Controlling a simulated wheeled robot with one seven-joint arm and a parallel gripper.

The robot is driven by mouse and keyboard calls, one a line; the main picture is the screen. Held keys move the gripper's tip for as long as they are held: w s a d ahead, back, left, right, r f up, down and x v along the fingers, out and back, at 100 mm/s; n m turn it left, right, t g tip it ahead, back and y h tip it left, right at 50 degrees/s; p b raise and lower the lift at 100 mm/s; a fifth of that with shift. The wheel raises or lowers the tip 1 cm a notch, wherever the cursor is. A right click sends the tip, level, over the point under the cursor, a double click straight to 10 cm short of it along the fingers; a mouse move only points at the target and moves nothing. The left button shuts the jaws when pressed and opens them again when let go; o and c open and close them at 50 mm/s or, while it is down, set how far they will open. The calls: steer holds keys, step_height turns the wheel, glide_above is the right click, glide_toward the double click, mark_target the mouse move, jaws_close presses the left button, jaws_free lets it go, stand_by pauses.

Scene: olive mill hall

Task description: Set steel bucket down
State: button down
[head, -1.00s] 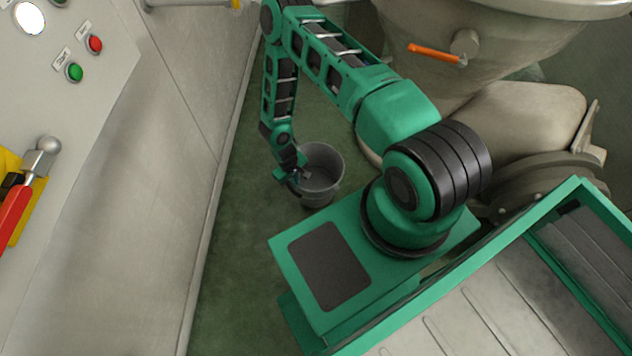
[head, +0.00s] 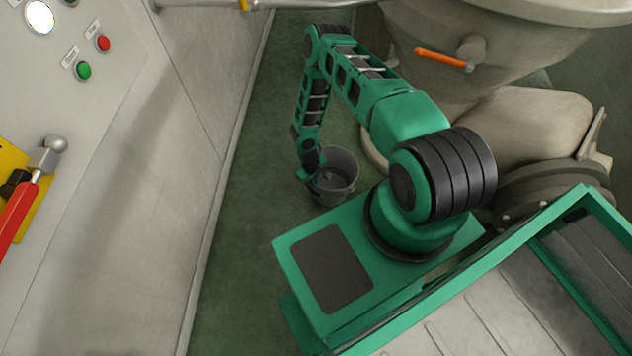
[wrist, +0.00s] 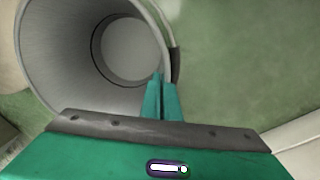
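The steel bucket (head: 346,167) is grey, open-topped and looks empty. In the head view it stands upright between the wall panel and my base, which hides a little of its lower side. I cannot tell whether its bottom touches the floor. My gripper (head: 318,183) is at the bucket's left near rim. In the wrist view the bucket's inside (wrist: 70,55) fills the upper left. My gripper's two green fingers (wrist: 161,92) are nearly together with the bucket's rim between them. A dark piece, perhaps the handle, shows just beyond the fingers.
Green floor (head: 255,130) is free left of and beyond the bucket. A pale metal wall (head: 180,150) with buttons and a red-handled tool (head: 25,200) runs along the left. A large pale machine (head: 530,130) with an orange valve lever (head: 440,58) stands at the right.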

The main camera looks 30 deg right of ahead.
steer(key=shift+f, duration=0.25)
steer(key=c, duration=2)
jaws_free()
steer(key=r, duration=0.8)
steer(key=a+r, duration=0.1)
steer(key=r, duration=0.3)
steer(key=shift+s+a, duration=0.1)
steer(key=shift+r, duration=0.1)
